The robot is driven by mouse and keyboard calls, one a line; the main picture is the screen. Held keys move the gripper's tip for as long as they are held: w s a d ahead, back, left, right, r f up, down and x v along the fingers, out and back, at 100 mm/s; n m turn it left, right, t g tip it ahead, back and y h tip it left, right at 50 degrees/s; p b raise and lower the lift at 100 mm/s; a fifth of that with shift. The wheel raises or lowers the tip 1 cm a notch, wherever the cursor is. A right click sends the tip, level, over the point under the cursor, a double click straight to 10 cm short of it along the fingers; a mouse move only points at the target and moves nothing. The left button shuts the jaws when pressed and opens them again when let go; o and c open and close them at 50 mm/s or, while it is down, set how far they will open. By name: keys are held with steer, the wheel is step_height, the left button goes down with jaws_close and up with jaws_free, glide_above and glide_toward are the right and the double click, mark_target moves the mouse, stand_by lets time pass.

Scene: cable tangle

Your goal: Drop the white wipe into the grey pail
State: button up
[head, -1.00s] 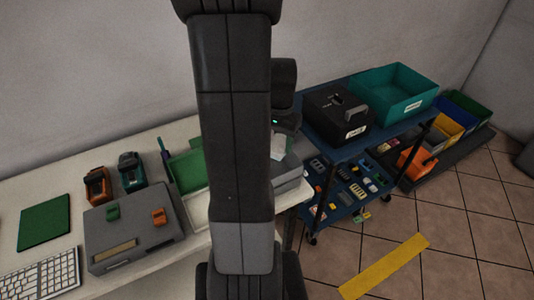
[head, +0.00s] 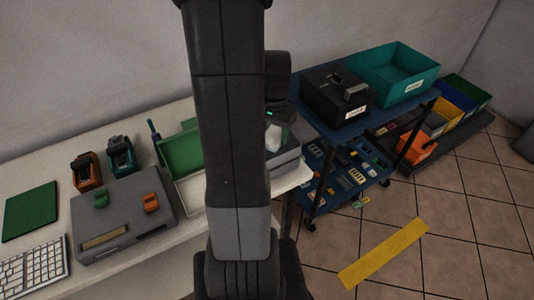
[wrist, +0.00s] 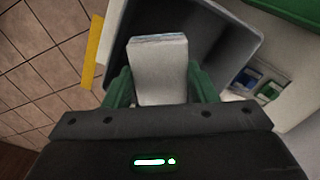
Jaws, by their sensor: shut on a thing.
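The white wipe (wrist: 158,72) is a pale, folded block between the two green fingers of my gripper (wrist: 157,88) in the wrist view. My gripper is shut on it. In the head view the wipe (head: 273,138) shows as a small white patch beside my arm. The grey pail (wrist: 238,62) lies behind and below the wipe in the wrist view, its dark inside open toward the camera. In the head view part of the grey pail (head: 287,160) shows at the table's right end; my arm hides the rest.
The white table (head: 180,245) holds a grey case (head: 125,215), a keyboard (head: 35,268) and a green tray (head: 182,153). A blue cart (head: 345,128) with a black box (head: 335,95) and teal bin (head: 395,75) stands right of the table.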

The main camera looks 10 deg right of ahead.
steer(key=o, duration=1)
steer(key=shift+c, duration=0.2)
step_height(320, 180, up, 14)
steer(key=shift+f, duration=0.15)
step_height(320, 180, down, 14)
steer(key=shift+r, duration=0.2)
step_height(320, 180, up, 2)
steer(key=shift+r+p, duration=0.25)
steer(key=shift+p, duration=0.8)
steer(key=shift+r+p, duration=0.45)
steer(key=shift+r, duration=0.2)
